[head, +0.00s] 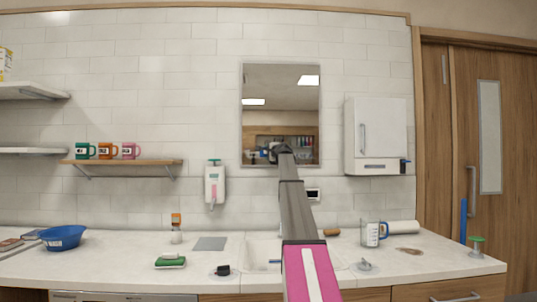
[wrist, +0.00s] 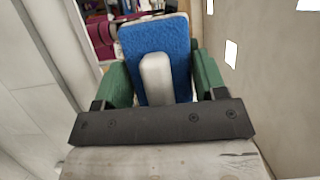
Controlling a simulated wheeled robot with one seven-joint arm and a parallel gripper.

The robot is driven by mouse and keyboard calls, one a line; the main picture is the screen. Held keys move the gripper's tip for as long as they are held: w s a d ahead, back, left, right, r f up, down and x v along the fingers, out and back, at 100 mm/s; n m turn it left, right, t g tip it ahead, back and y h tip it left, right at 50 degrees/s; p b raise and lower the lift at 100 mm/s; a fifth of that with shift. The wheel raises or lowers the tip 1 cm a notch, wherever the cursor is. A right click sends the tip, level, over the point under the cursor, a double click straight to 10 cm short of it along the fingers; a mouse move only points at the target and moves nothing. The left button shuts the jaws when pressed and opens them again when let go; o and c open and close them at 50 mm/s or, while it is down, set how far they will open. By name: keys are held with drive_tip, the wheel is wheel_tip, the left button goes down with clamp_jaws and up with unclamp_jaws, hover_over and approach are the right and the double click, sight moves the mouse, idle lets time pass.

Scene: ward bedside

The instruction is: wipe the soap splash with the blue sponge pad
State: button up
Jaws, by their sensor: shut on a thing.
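The blue sponge pad (wrist: 182,48) shows in the wrist view, with a pale grip block (wrist: 156,78) on its face. My gripper (wrist: 162,80) is shut on it, with the green fingers on either side. In the head view my arm reaches up and away over the counter, and my gripper (head: 276,153) is small in front of the mirror, well above the counter. A flat brownish patch (head: 410,251) lies on the counter at the right; I cannot tell for sure that it is the soap splash.
The white counter (head: 120,262) holds a blue bowl (head: 62,238), a green-and-white sponge (head: 170,262), a small orange-capped bottle (head: 176,228), a measuring jug (head: 372,234) and a white roll (head: 402,227). A sink (head: 262,252) lies behind my arm. The mirror (head: 280,90) and wall cabinet (head: 377,130) are close by.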

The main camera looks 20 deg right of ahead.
drive_tip(key=shift+s+d, duration=1.5)
drive_tip(key=shift+d, duration=3.85)
drive_tip(key=shift+w+a, duration=0.55)
drive_tip(key=shift+a, duration=1.25)
drive_tip(key=shift+w+a, duration=0.5)
drive_tip(key=shift+a, duration=1.25)
drive_tip(key=shift+w+a, duration=0.55)
drive_tip(key=shift+a, duration=1.25)
drive_tip(key=shift+s, duration=0.1)
drive_tip(key=shift+s+a, duration=0.3)
drive_tip(key=shift+s, duration=0.65)
drive_tip(key=shift+s+a, duration=0.25)
drive_tip(key=shift+s, duration=0.65)
drive_tip(key=shift+s+a, duration=0.3)
drive_tip(key=shift+s, duration=0.65)
